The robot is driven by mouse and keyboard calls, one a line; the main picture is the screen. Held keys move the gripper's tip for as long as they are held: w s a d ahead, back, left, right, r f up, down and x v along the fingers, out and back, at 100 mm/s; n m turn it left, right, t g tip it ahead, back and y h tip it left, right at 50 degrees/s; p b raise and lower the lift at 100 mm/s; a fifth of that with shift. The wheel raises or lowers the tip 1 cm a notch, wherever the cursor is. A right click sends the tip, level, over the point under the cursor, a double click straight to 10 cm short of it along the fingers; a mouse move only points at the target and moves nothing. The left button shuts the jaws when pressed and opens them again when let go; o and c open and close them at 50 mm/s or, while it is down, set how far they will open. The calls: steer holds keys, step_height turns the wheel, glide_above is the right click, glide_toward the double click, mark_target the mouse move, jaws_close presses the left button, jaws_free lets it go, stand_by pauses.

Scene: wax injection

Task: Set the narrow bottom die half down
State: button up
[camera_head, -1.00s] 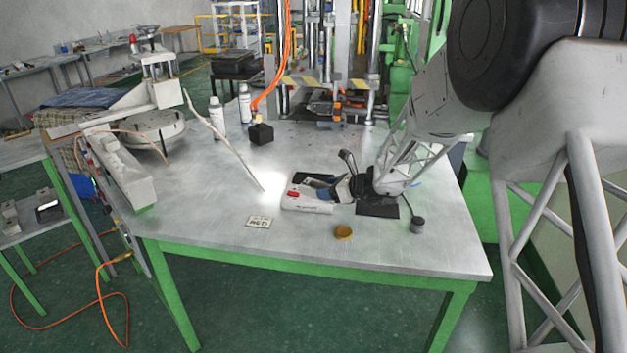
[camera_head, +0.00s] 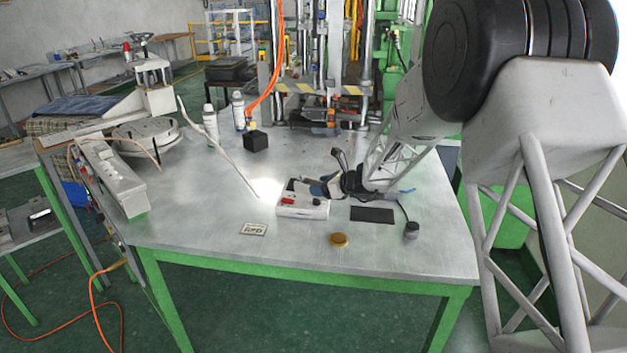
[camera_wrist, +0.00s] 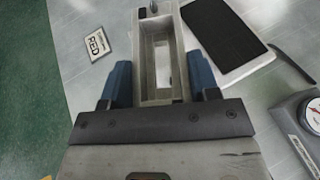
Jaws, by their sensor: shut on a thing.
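In the wrist view the narrow bottom die half (camera_wrist: 146,53) is a long grey metal block with a rectangular hollow. It lies between the two blue fingers of my gripper (camera_wrist: 160,84), which is shut on it. In the head view my gripper (camera_head: 328,186) is low over the table, beside a white box with a red part (camera_head: 303,208). The die half cannot be made out clearly there, since the gripper and arm cover that spot. How much gap lies under it cannot be told.
A black mat (camera_head: 372,214), a gold disc (camera_head: 339,240) and a dark small cylinder (camera_head: 411,231) lie nearby.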

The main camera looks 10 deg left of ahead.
steer(key=w+a, duration=0.1)
steer(key=w, duration=0.3)
steer(key=w+a, duration=0.1)
steer(key=w, duration=0.3)
steer(key=w+a+f, duration=0.1)
steer(key=w+a, duration=0.1)
steer(key=w, duration=0.2)
steer(key=shift+a, duration=0.1)
steer(key=shift+f, duration=0.1)
steer(key=shift+f, duration=1.7)
steer(key=shift+f, duration=0.1)
steer(key=o, duration=1.2)
steer(key=shift+f, duration=0.1)
steer(key=shift+r, duration=0.2)
steer(key=v, duration=1.2)
